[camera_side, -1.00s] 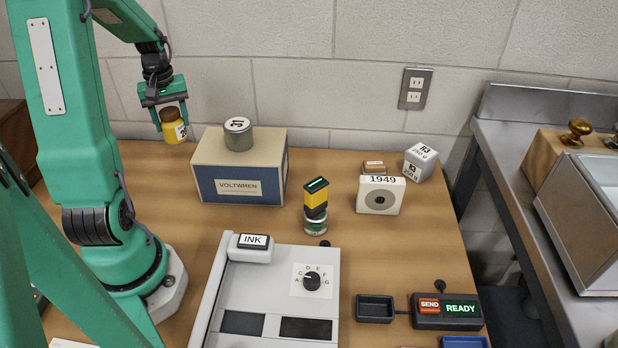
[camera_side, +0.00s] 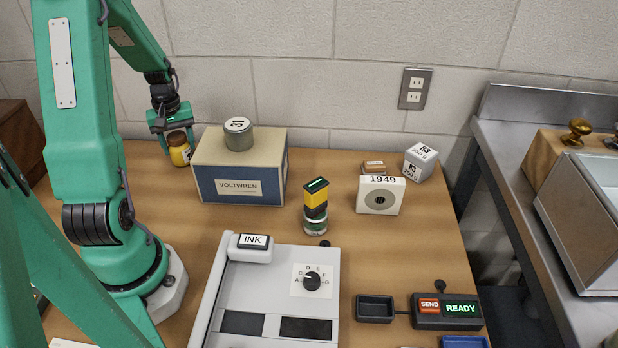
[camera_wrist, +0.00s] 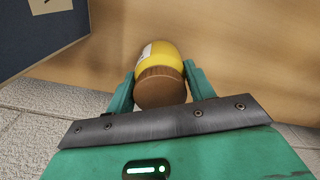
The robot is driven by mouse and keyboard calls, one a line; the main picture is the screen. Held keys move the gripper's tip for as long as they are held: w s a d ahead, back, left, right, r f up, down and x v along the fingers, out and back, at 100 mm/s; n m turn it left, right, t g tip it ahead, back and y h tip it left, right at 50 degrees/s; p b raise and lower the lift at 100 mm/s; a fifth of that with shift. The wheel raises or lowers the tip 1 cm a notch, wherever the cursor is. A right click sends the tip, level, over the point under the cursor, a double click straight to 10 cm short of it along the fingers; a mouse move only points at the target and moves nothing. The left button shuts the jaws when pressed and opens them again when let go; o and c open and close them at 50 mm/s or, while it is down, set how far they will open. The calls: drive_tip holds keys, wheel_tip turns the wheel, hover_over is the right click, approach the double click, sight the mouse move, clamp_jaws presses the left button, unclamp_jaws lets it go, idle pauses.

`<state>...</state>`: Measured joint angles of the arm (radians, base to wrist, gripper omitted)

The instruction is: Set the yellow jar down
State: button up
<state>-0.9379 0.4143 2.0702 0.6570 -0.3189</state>
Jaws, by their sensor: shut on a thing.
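The yellow jar (camera_side: 180,155) has a brown lid and a pale label. It is at the back left of the table, just left of the blue and tan VOLTWREN box (camera_side: 238,168). My gripper (camera_side: 176,138) is shut on the jar near its lid, from above. In the wrist view the jar (camera_wrist: 158,57) sits between my two green fingers (camera_wrist: 160,85), lid toward the camera. Its base is at or very near the wooden tabletop (camera_wrist: 240,60); I cannot tell whether it touches.
A yellow and black stamp (camera_side: 316,200) on a small green-banded tin, a 1949 block (camera_side: 380,195) and a grey machine (camera_side: 275,290) are farther right. The wall (camera_side: 300,80) is close behind my gripper.

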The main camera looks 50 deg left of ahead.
drive_tip(key=shift+f, duration=0.1)
drive_tip(key=o, duration=1)
wheel_tip(320, 180, up, 12)
drive_tip(key=shift+r, duration=0.15)
idle(0.4)
idle(0.4)
drive_tip(key=w+d+r+m+t, duration=0.1)
drive_tip(key=d+r+m, duration=0.2)
drive_tip(key=d, duration=0.5)
drive_tip(key=w+d+r+m+t+y, duration=0.1)
drive_tip(key=d+r+m, duration=0.25)
drive_tip(key=d, duration=0.45)
drive_tip(key=w+d+r+m+t, duration=0.1)
drive_tip(key=d+r+m+t, duration=0.15)
drive_tip(key=d, duration=0.55)
drive_tip(key=s+d+m, duration=0.1)
drive_tip(key=d, duration=0.1)
drive_tip(key=s+d+m, duration=0.1)
drive_tip(key=d+m, duration=0.1)
drive_tip(key=d, duration=0.1)
drive_tip(key=s+d+m+t+h, duration=0.1)
drive_tip(key=s+d+m, duration=0.1)
drive_tip(key=shift+d, duration=0.4)
